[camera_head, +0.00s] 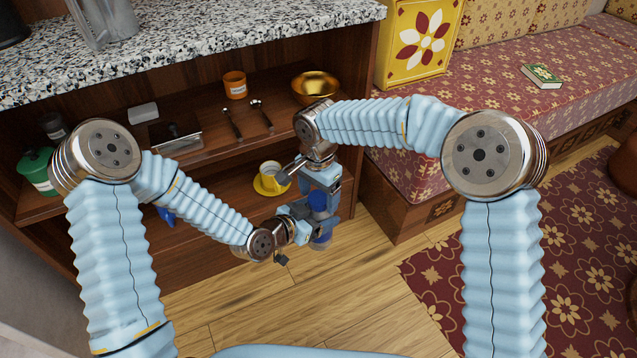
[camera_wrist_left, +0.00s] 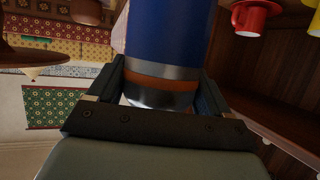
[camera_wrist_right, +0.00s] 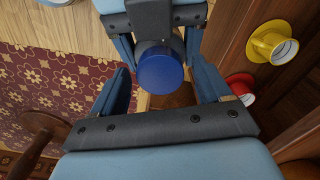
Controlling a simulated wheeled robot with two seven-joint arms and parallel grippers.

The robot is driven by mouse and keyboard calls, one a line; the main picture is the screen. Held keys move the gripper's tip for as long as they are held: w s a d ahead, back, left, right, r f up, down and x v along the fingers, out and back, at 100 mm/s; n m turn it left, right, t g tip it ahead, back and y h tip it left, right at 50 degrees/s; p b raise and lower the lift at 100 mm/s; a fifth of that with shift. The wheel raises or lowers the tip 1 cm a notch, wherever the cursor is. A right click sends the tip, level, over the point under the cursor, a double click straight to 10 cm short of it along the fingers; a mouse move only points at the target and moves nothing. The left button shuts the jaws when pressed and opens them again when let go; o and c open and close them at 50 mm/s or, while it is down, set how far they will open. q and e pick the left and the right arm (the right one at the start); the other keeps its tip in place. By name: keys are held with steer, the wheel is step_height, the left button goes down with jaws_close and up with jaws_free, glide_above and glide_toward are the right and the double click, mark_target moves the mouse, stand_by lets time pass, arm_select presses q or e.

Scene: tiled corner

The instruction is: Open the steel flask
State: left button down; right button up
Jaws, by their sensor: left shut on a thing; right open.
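The steel flask has a blue body (camera_wrist_left: 168,35) with bare steel and a brown-orange band near one end, seen large in the left wrist view. My left gripper (camera_wrist_left: 158,88) is shut on the flask, with one finger on each side. In the head view the flask (camera_head: 321,240) is held upright in front of the shelf, partly hidden by my grippers. Its blue cap (camera_head: 318,200) is on top. My right gripper (camera_head: 322,183) is above, pointing down. In the right wrist view its open fingers stand on both sides of the round blue cap (camera_wrist_right: 160,72), with gaps.
A yellow cup on a saucer (camera_head: 270,180) stands on the lower shelf close by, and a red cup (camera_wrist_right: 240,84) is near it. The shelf (camera_head: 215,150) holds spoons, an orange mug (camera_head: 235,85) and a golden bowl (camera_head: 315,88). A patterned bench (camera_head: 425,165) is at right.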

steer(key=shift+f, duration=0.2)
steer(key=c, duration=1.1)
steer(key=shift+o, duration=0.2)
steer(key=n, duration=0.9)
steer(key=shift+n, duration=0.4)
steer(key=o, duration=1.2)
steer(key=shift+c, duration=0.2)
steer(key=shift+a, duration=0.1)
